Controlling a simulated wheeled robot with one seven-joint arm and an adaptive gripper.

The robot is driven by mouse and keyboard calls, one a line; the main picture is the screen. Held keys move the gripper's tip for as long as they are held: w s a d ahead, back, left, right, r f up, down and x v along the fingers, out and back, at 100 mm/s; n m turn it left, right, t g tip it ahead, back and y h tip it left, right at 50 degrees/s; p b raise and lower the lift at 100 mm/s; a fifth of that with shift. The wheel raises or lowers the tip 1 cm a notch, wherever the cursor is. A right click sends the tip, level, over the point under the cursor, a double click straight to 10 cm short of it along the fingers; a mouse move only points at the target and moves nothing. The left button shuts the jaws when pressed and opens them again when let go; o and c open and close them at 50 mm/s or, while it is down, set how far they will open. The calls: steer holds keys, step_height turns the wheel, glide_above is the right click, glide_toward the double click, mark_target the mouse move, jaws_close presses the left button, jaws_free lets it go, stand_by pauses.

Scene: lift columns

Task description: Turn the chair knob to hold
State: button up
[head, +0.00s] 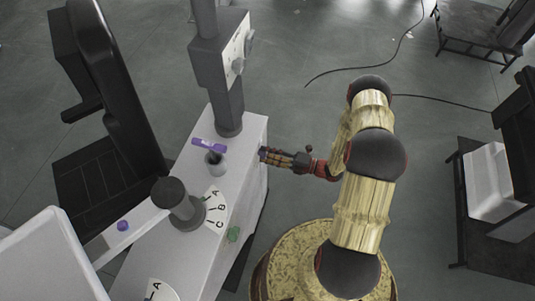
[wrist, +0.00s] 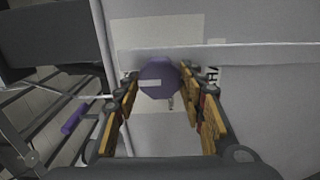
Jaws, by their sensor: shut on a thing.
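A round purple knob (wrist: 158,80) with a white bar mark sits on the pale side panel of the white console (head: 185,248). The mark lies about level in the wrist view. My gripper (wrist: 158,75) is shut on this knob, one finger on each side. In the head view my gripper (head: 266,156) is at the console's right side, and only a sliver of purple shows there. A label with dark letters (wrist: 212,75) lies right of the knob, partly hidden by a finger. I cannot read the knob's setting.
A black chair (head: 110,90) stands to the left.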

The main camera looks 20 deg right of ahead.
steer(key=o, duration=1.1)
steer(key=shift+o, duration=0.2)
steer(key=v, duration=1.2)
